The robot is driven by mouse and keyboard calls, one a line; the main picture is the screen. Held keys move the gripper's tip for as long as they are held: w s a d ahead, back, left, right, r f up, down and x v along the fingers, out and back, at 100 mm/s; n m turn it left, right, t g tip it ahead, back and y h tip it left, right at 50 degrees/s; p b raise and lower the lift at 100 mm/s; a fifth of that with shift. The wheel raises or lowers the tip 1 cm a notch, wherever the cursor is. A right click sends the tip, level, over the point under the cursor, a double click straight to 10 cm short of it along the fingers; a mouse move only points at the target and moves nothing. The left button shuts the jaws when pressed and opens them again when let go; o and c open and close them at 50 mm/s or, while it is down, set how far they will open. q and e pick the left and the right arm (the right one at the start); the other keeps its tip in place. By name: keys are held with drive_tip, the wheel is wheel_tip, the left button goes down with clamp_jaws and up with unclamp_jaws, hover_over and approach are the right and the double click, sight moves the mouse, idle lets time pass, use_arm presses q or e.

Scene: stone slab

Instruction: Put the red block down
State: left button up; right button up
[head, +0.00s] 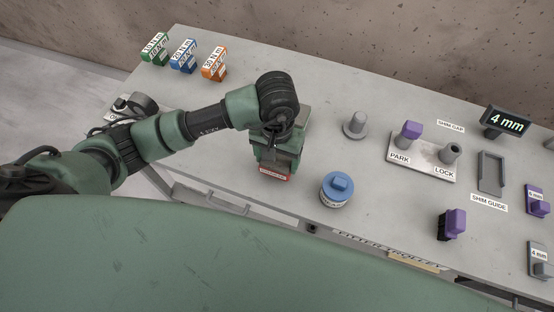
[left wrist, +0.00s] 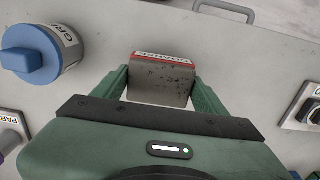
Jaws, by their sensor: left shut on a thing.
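The red block (head: 275,174) shows in the head view as a red, labelled edge below my left gripper (head: 277,152), near the front edge of the grey trolley top (head: 310,150). In the left wrist view the red block (left wrist: 163,60) has a red labelled strip and a grey, speckled face. The two green fingers of my left gripper (left wrist: 163,80) are shut on its sides. Whether its underside touches the trolley top cannot be told. My right gripper is not in view.
A blue-capped can (head: 337,188) stands right of the gripper, and a grey peg (head: 357,123) stands behind it. A PARK/LOCK plate (head: 422,160) is farther right. Green (head: 154,48), blue (head: 183,55) and orange (head: 214,63) torque-labelled blocks stand back left. Bare top lies between.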

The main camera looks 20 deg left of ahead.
use_arm(q)
drive_tip(key=shift+f, duration=1.05)
drive_tip(key=shift+f, duration=0.25)
drive_tip(key=o, duration=1.7)
drive_tip(key=shift+r, duration=0.1)
drive_tip(key=shift+r, duration=0.1)
